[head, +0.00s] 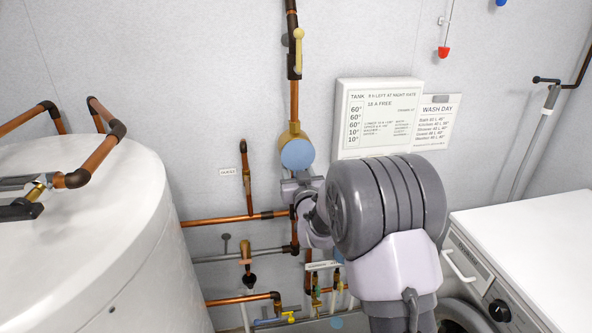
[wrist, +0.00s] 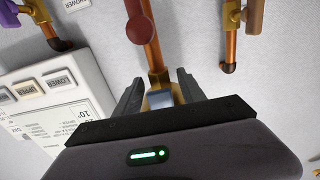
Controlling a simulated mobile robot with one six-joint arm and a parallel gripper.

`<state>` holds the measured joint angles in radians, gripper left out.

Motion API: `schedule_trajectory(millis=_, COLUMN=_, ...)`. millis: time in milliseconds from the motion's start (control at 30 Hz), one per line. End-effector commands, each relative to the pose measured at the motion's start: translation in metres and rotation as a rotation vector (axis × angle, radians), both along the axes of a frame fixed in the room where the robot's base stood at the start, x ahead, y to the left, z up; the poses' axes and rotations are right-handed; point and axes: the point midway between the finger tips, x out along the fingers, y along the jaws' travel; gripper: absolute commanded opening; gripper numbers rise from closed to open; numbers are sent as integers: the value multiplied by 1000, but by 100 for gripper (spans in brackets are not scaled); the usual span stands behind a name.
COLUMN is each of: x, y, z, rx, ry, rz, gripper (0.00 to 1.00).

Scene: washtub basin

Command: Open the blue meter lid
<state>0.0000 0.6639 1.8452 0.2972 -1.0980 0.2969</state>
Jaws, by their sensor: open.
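The blue meter lid (head: 297,154) is a pale blue disc on the front of a brass meter (head: 294,132) on the vertical copper pipe. It looks closed. My gripper (head: 300,186) is just below the lid, partly hidden by my own arm. In the wrist view, my gripper (wrist: 160,88) is open, with one dark finger on each side of the brass meter. A small blue part (wrist: 161,97), apparently the lid, shows between the fingers near the palm. I cannot tell whether the fingers touch it.
A white wall panel (head: 378,97) and a wash day notice (head: 437,122) are right of the meter. A yellow-handled valve (head: 298,50) is above it. A white tank (head: 90,230) stands left, a washing machine (head: 530,240) right. Copper pipes (head: 222,220) run below.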

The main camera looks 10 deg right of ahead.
Motion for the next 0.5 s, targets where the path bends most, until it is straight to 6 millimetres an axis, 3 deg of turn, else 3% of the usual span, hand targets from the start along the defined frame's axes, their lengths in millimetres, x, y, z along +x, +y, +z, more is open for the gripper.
schedule_trajectory(millis=33, x=0, y=0, z=0, rx=0, ry=0, rz=0, gripper=43)
schedule_trajectory(millis=267, x=0, y=0, z=0, rx=0, ry=0, rz=0, gripper=0)
schedule_trajectory(millis=500, x=0, y=0, z=0, rx=0, ry=0, rz=0, gripper=0)
